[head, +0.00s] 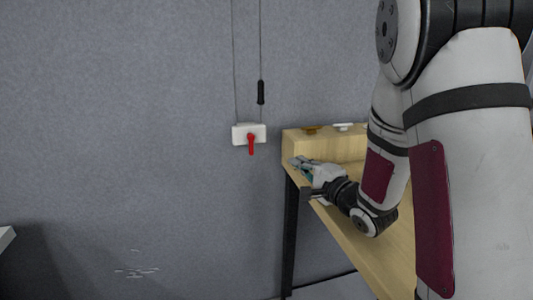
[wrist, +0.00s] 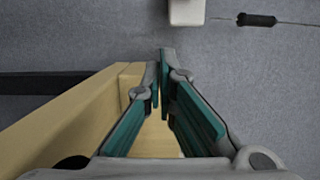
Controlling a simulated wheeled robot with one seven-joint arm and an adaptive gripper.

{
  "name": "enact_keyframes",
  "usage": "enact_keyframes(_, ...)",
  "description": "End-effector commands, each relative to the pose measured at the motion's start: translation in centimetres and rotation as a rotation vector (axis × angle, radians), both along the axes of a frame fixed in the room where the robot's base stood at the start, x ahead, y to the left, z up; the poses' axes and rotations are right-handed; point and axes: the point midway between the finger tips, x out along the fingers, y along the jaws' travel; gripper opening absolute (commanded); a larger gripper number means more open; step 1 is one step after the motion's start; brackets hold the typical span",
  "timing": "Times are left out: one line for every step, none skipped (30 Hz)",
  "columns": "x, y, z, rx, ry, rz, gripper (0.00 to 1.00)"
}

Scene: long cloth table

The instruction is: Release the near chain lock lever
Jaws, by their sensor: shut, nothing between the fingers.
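The chain lock is a small white box (head: 241,134) on the grey wall with a red lever (head: 251,144) hanging down from its front. In the wrist view part of the white box (wrist: 187,12) shows at the top edge; the red lever is not visible there. My gripper (head: 296,162) is shut and empty, to the lower right of the lever and apart from it, by the table's left corner. In the wrist view my gripper (wrist: 162,58) has its fingertips together, short of the box.
Two thin cords run up the wall from the box; one carries a black grip (head: 261,92), also in the wrist view (wrist: 257,20). A wooden table (head: 352,231) stands right, with a raised wooden block (head: 325,146) bearing an orange and a white fitting. Wall left of the lock is clear.

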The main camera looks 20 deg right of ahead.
Motion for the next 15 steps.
enact_keyframes(0.0,0.0,0.0,0.000,0.000,0.000,0.00)
enact_keyframes(0.1,0.0,0.0,-0.001,0.000,0.000,0.00)
enact_keyframes(0.2,0.1,0.0,-0.001,0.000,0.000,0.00)
enact_keyframes(0.4,0.1,0.0,-0.002,-0.001,0.001,0.00)
enact_keyframes(0.6,0.2,0.0,-0.002,-0.001,0.002,0.00)
enact_keyframes(1.0,0.3,0.0,-0.003,-0.001,0.002,0.00)
enact_keyframes(1.3,0.4,0.0,-0.003,-0.001,0.003,0.00)
enact_keyframes(1.7,0.5,0.0,-0.003,-0.001,0.003,0.00)
enact_keyframes(2.3,0.7,0.0,-0.003,-0.002,0.003,0.00)
enact_keyframes(2.8,0.9,0.0,-0.002,-0.001,0.003,0.00)
enact_keyframes(3.4,0.9,-0.1,-0.003,-0.001,0.003,0.00)
enact_keyframes(4.1,1.2,-0.1,-0.004,-0.001,0.004,0.00)
enact_keyframes(4.7,1.3,-0.1,-0.004,-0.002,0.004,0.00)
enact_keyframes(5.3,1.5,-0.1,-0.003,-0.002,0.003,0.00)
enact_keyframes(6.1,1.7,-0.1,-0.003,-0.001,0.004,0.00)
